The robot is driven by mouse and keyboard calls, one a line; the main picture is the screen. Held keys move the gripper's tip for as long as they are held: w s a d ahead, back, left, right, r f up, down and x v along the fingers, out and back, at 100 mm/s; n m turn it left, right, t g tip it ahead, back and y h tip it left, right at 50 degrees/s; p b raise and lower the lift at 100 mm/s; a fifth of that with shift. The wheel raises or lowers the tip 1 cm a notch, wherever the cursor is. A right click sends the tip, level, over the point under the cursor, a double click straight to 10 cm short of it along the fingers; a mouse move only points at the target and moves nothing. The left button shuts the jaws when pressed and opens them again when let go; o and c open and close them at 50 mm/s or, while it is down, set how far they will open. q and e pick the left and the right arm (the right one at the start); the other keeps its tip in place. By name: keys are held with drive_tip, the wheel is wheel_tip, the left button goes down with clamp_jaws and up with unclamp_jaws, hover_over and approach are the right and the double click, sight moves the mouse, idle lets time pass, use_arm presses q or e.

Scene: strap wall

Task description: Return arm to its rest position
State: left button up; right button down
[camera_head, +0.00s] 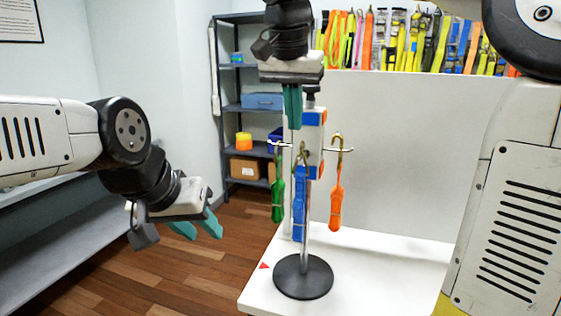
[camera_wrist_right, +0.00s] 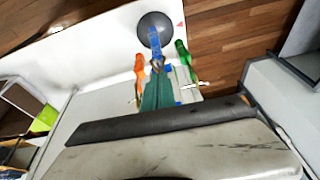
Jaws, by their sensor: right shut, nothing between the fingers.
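My right gripper (camera_head: 292,124) hangs pointing down above a strap stand, its teal fingers together and empty. In the right wrist view its fingers (camera_wrist_right: 157,90) overlap the line of sight to the stand. My left gripper (camera_head: 198,232) is low at the left over the floor, its two teal fingers apart with nothing between them. The stand has a round dark base (camera_head: 303,278). A green strap (camera_head: 278,200), a blue strap (camera_head: 299,205) and an orange strap (camera_head: 336,200) hang from its hooks. The right gripper partly hides the stand's upper post.
The stand is on a white table (camera_head: 385,272) with a red triangle mark (camera_head: 264,266) near its left edge. A light panel (camera_head: 400,150) stands behind, with many colored straps (camera_head: 410,40) above it. A grey shelf (camera_head: 240,105) with boxes is at the back. A grey bench (camera_head: 60,235) lies left.

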drive_tip(key=s+d+f+n+t+y, duration=0.1)
drive_tip(key=s+d+f+n, duration=0.1)
drive_tip(key=s+d+f, duration=0.3)
drive_tip(key=s+d+f+n+t+y, duration=0.1)
drive_tip(key=s+d+f+n+y, duration=0.1)
drive_tip(key=s+d+f, duration=0.4)
drive_tip(key=s+f, duration=0.3)
drive_tip(key=f, duration=0.3)
drive_tip(key=shift+d+n+t, duration=0.2)
drive_tip(key=shift+n+t, duration=0.1)
drive_tip(key=shift+n, duration=0.1)
